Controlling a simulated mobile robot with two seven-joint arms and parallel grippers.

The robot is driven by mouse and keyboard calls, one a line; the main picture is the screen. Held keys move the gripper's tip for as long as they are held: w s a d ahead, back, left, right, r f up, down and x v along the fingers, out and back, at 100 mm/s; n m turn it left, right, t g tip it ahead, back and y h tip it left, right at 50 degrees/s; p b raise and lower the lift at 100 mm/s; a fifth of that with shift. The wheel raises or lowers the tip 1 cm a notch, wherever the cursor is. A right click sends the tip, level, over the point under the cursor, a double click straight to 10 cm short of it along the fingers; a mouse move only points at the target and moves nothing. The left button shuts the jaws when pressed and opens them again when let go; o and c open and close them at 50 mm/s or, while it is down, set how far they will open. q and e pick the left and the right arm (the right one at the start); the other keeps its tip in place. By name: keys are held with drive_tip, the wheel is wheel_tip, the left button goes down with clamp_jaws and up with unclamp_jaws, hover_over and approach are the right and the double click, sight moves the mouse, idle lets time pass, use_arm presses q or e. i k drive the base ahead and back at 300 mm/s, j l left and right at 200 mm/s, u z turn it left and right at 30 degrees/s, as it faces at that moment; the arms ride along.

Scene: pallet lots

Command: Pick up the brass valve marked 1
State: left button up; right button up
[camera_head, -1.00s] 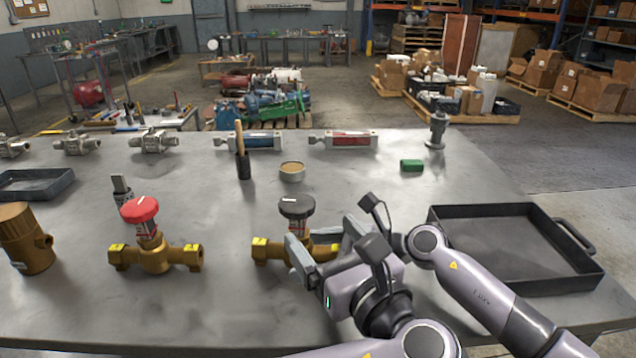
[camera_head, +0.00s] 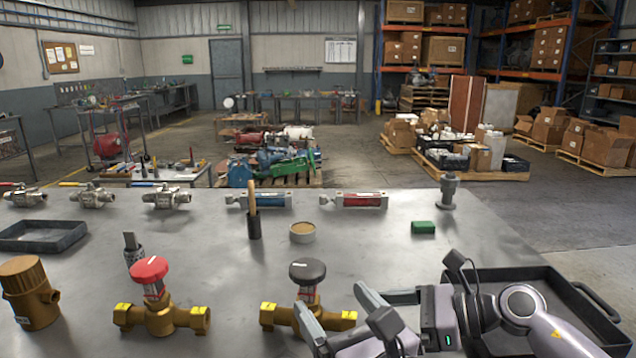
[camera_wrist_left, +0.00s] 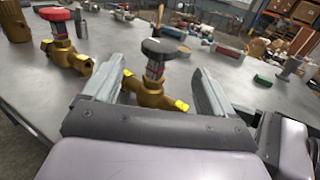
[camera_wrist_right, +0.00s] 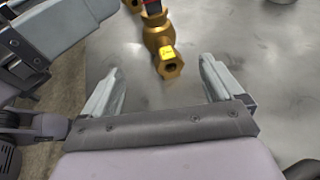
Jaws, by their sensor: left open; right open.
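A brass valve with a black handwheel (camera_head: 307,270) stands upright at the front middle of the table. A similar valve with a red handwheel (camera_head: 150,271) stands to its left. Both wheels bear a white mark, too small to read. My left gripper (camera_head: 328,298) is open at the black-wheeled valve; in the left wrist view (camera_wrist_left: 155,72) that valve shows between and beyond the fingertips. My right gripper (camera_wrist_right: 161,68) is open and empty, facing the yellow-tagged end of a brass valve (camera_wrist_right: 167,58). The grippers overlap in the head view and hide part of the table.
A black tray (camera_head: 520,277) is at the right behind my arm. A brass fitting (camera_head: 30,293) stands at the far left. A small round tin (camera_head: 302,232), a green block (camera_head: 423,227) and cylinders (camera_head: 260,201) lie further back. The table middle is fairly clear.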

sight(161, 317)
drive_tip(key=k+l, duration=0.65)
drive_tip(key=k, duration=0.25)
